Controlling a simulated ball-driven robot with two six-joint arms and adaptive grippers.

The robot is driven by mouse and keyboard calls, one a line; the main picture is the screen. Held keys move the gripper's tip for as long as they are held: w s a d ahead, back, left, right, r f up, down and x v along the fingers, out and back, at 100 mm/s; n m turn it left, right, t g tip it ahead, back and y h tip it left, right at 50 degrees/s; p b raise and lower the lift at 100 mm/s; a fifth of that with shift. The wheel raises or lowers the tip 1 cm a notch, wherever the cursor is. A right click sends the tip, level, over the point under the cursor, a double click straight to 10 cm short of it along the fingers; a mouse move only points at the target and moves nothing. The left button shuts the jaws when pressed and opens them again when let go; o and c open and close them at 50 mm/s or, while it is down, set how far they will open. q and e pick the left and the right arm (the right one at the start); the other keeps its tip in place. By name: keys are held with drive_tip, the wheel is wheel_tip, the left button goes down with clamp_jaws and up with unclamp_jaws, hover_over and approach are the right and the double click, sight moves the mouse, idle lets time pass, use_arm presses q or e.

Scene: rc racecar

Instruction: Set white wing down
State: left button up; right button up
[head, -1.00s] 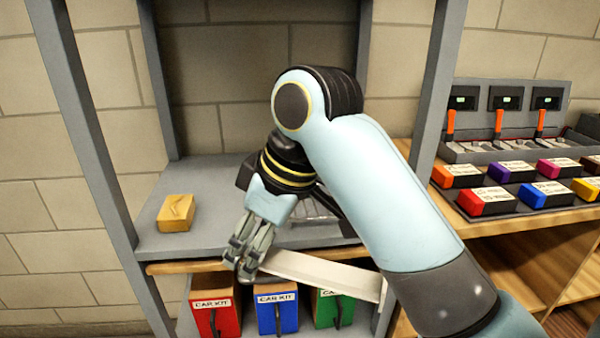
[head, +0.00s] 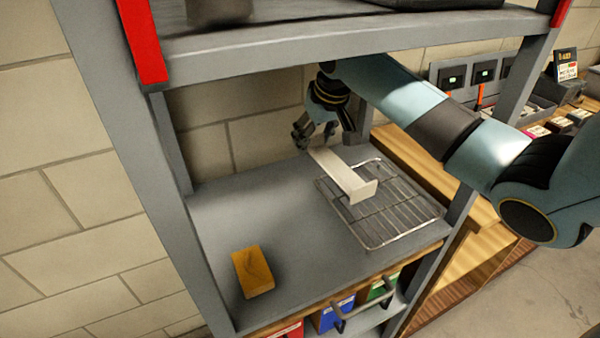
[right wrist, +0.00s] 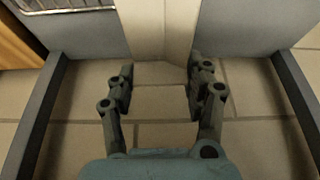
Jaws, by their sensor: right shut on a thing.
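The white wing (head: 340,173) is a long pale bar with an upright plate at its near end. In the head view it lies over the wire rack (head: 410,222) on the grey shelf; I cannot tell whether it touches the rack. My right gripper (head: 314,142) is at the wing's far end, shut on it. In the right wrist view the wing (right wrist: 160,25) runs up and away between the fingers of my right gripper (right wrist: 161,68). My left gripper is not in view.
An orange-yellow block (head: 252,272) sits at the shelf's front left. The grey shelf (head: 260,215) is bare between it and the rack. Grey posts and an upper shelf (head: 330,38) frame the space. Car kit bins (head: 335,314) stand below.

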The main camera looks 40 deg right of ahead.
drive_tip(key=p, duration=0.2)
hover_over(282, 206)
drive_tip(key=s, duration=0.1)
drive_tip(key=shift+m, duration=0.3)
wheel_tip(282, 206, down, 6)
drive_tip(key=shift+s+f, duration=0.1)
drive_tip(key=shift+s, duration=0.05)
drive_tip(key=shift+s+a+f, duration=0.1)
drive_tip(key=shift+a+f, duration=0.05)
drive_tip(key=shift+a, duration=0.05)
wheel_tip(282, 206, down, 3)
drive_tip(key=shift+f, duration=0.2)
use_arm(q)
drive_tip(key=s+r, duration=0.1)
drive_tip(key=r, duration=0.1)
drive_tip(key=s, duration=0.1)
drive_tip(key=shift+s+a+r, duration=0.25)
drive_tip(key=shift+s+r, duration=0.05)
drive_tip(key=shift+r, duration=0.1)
use_arm(e)
drive_tip(key=shift+f, duration=0.25)
drive_tip(key=o, duration=1)
drive_tip(key=shift+f, duration=0.1)
drive_tip(key=shift+o, duration=0.2)
